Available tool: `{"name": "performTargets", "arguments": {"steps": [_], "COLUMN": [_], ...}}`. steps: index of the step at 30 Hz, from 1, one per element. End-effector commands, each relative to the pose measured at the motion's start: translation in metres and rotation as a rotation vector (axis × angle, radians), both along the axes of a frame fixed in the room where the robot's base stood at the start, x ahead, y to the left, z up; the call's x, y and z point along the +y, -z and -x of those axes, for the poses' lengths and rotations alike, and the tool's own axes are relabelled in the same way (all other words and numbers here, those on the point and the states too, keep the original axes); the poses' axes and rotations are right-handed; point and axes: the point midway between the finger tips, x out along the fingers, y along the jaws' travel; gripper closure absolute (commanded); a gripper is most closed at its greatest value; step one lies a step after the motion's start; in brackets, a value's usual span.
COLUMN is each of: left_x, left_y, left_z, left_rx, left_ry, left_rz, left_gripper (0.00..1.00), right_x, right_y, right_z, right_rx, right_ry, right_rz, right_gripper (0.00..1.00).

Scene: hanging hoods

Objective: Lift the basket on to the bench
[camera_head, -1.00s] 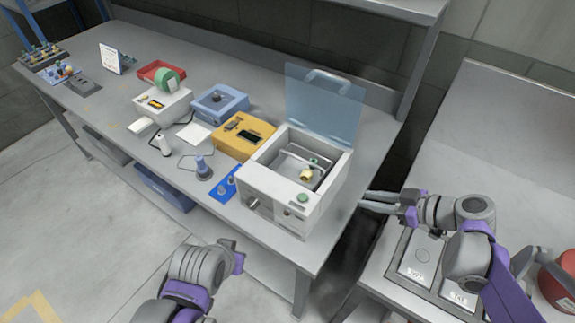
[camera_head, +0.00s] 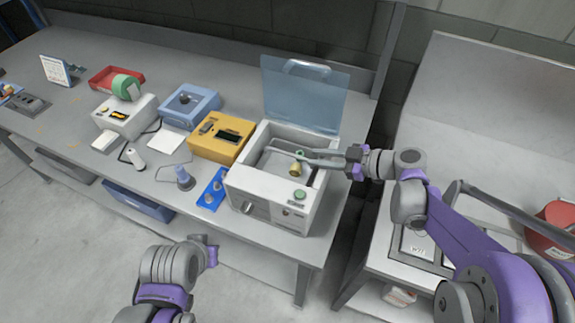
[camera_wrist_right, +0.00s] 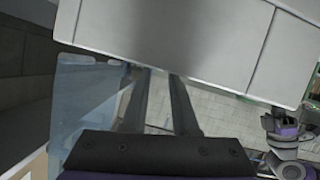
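The basket (camera_head: 270,165) sits inside the open white tank machine (camera_head: 262,190) on the bench (camera_head: 85,58). A brass-coloured part lies in it, and its thin handle shows near my fingers. The clear blue lid (camera_head: 303,95) stands up behind. My right gripper (camera_head: 301,158) reaches in from the right over the tank, its fingers pointing left above the basket. In the right wrist view its two fingers (camera_wrist_right: 162,74) are apart, with nothing clearly between them.
A yellow box (camera_head: 221,138), a blue box (camera_head: 190,103) and a white box (camera_head: 125,115) stand left of the tank. A blue mat (camera_head: 212,190) lies at its left front. A red container (camera_head: 557,230) stands on the right-hand counter.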

Motion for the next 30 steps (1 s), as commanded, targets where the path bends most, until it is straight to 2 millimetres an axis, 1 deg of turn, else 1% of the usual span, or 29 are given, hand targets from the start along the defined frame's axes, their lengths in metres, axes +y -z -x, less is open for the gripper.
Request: {"name": "performTargets", "arguments": {"steps": [4,9,12,15,21,23,24,26,30], "left_x": [0.000,0.000,0.000,0.000,0.000,0.000,0.000,0.000,0.000], "left_y": [-0.001,-0.005,-0.005,-0.005,-0.005,-0.005,-0.005,-0.005,-0.005], "left_z": [-0.001,-0.002,-0.002,-0.002,-0.002,-0.002,-0.002,-0.002,-0.002], "left_rx": [-0.001,-0.004,-0.004,-0.004,-0.004,-0.004,-0.004,-0.004,-0.004], "left_ry": [0.000,0.000,0.000,0.000,0.000,0.000,0.000,0.000,0.000], "left_rz": [0.000,0.000,0.000,0.000,0.000,0.000,0.000,0.000,0.000], "left_gripper": [1.00,1.00,1.00,1.00,1.00,1.00,1.00,1.00,1.00], "right_x": [0.011,0.034,0.043,0.046,0.046,0.046,0.046,0.046,0.046], "right_y": [0.005,0.015,0.019,0.021,0.022,0.022,0.022,0.022,0.022], "right_z": [-0.004,-0.013,-0.018,-0.020,-0.020,-0.020,-0.020,-0.020,-0.020], "right_rx": [0.000,0.000,0.000,0.000,0.001,0.001,0.001,0.001,0.001], "right_ry": [-0.002,-0.003,-0.002,-0.001,0.001,0.001,0.001,0.001,0.001], "right_rz": [0.000,0.000,0.000,0.000,0.000,0.000,0.000,0.000,0.000], "right_gripper": [0.73,0.73,0.73,0.73,0.73,0.82,0.89,1.00,1.00]}}
